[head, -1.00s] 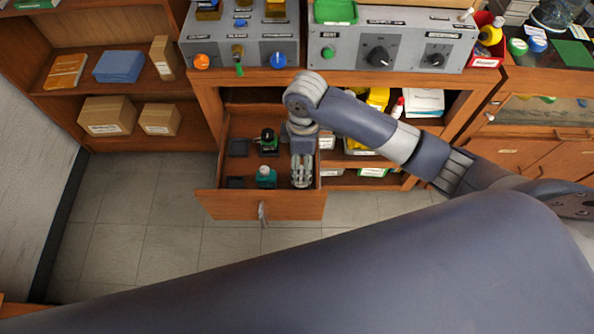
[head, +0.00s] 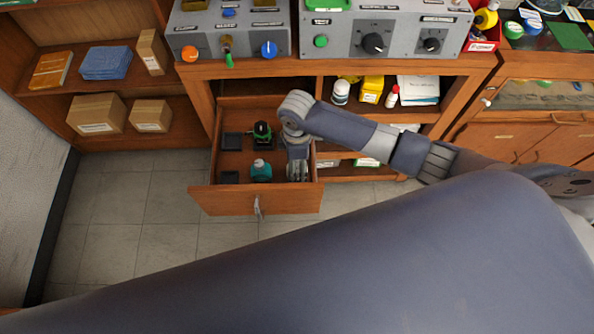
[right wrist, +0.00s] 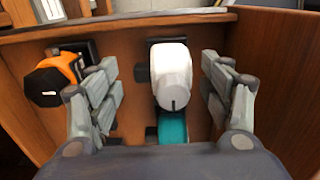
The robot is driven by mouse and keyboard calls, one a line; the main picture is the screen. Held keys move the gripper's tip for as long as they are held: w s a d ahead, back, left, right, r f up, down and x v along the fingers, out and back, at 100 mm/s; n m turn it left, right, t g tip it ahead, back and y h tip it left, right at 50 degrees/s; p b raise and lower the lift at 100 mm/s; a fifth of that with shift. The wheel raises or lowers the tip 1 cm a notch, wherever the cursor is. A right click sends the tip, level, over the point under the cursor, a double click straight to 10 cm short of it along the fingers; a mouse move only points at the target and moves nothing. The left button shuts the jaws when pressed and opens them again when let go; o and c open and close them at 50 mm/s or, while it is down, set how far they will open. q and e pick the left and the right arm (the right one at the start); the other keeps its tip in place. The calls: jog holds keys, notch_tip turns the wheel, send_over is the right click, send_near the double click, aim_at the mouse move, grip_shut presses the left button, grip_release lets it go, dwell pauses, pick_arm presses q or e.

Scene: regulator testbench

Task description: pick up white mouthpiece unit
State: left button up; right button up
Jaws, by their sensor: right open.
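The white mouthpiece unit (right wrist: 172,72) shows in the right wrist view, in a dark holder inside the wooden drawer. My right gripper (right wrist: 160,95) is open, with one finger on each side of the white unit and visible gaps between them. In the head view my right gripper (head: 298,172) is down in the right part of the open drawer (head: 255,202); the white unit is hidden there. A teal part (right wrist: 172,127) lies below the white unit in the wrist view. My left gripper is not in view.
An orange and black unit (right wrist: 52,80) sits left of the gripper in the wrist view. In the head view a teal unit (head: 261,171) and a green and black unit (head: 262,132) stand in the drawer. Its walls are close around. The bench with control boxes (head: 385,30) is behind.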

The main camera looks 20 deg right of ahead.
jog(key=shift+f, duration=0.9)
jog(key=shift+c, duration=0.2)
jog(key=c, duration=1.2)
jog(key=shift+c, duration=0.2)
jog(key=shift+r, duration=0.1)
